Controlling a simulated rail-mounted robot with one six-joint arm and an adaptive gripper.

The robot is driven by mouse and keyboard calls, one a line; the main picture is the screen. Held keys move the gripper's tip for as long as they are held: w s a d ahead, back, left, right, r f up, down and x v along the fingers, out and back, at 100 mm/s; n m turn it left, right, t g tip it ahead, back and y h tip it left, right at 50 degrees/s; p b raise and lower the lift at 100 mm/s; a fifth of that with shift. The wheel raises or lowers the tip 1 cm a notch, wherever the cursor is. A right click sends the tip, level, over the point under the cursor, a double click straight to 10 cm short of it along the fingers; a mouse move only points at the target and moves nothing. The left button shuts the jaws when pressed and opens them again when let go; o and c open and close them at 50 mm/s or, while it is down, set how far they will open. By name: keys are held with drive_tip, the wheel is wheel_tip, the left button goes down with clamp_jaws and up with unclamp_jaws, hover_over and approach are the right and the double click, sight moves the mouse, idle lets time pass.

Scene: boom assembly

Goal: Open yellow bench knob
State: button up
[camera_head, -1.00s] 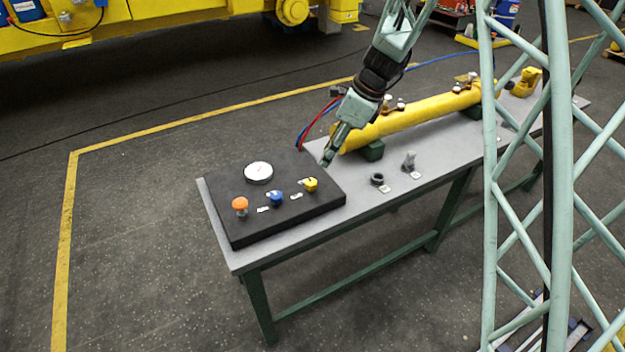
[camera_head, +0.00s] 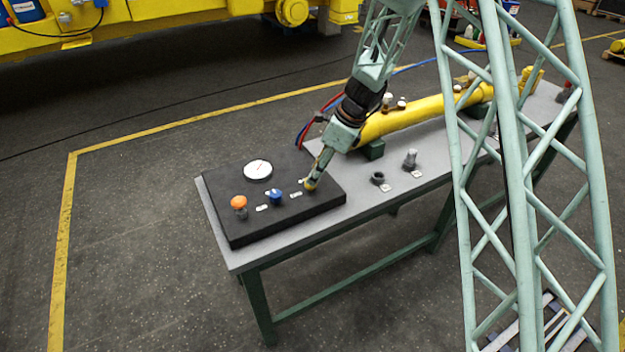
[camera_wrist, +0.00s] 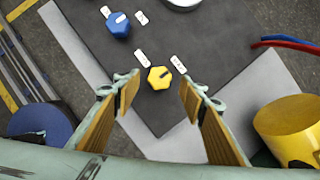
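The yellow knob (camera_wrist: 159,77) sits on the black panel (camera_wrist: 100,40) of the bench, between and just beyond my open fingertips in the wrist view. I cannot tell how far the fingertips are above the panel.
A blue knob (camera_head: 276,196), an orange knob (camera_head: 238,203) and a white gauge (camera_head: 258,170) share the panel. A yellow cylinder (camera_head: 425,112) with red and blue hoses lies behind. A black ring (camera_head: 377,178) and a grey fitting (camera_head: 409,159) stand on the grey bench top.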

drive_tip(key=shift+b+x, duration=0.3)
drive_tip(key=shift+x, duration=1.45)
drive_tip(key=c, duration=0.8)
